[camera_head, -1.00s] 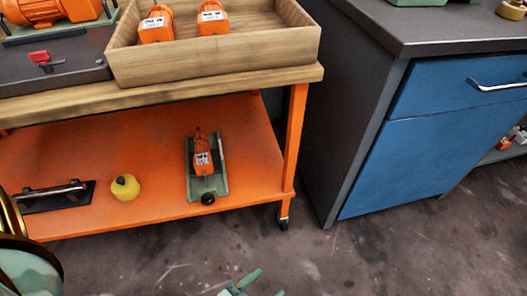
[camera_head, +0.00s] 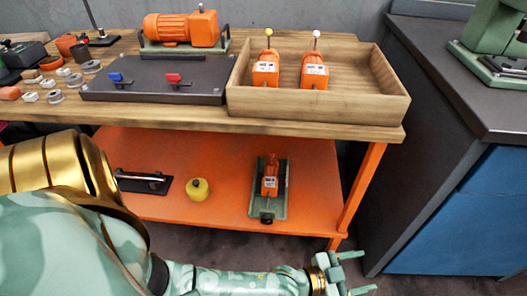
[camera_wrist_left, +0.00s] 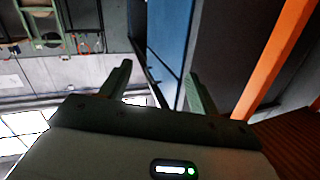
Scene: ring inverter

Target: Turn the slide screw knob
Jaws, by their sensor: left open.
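The slide unit (camera_head: 283,195) stands on the orange lower shelf of the workbench. It has a green base and an orange block (camera_head: 270,184) with a white label on it. A dark round knob (camera_head: 267,217) sits at its near end, over the shelf's front part. My left gripper (camera_head: 364,271) is open and empty, in front of the bench and to the right of the knob, well apart from it. In the left wrist view, its two green fingers (camera_wrist_left: 160,82) are spread with nothing between them. The slide unit does not show there. My right gripper is out of view.
A yellow round object (camera_head: 197,190) and a black plate with a bar (camera_head: 143,182) lie left of the slide. The bench leg (camera_head: 358,195) stands to its right. A wooden tray (camera_head: 320,107) is on the top. A blue cabinet (camera_head: 455,235) stands at the right.

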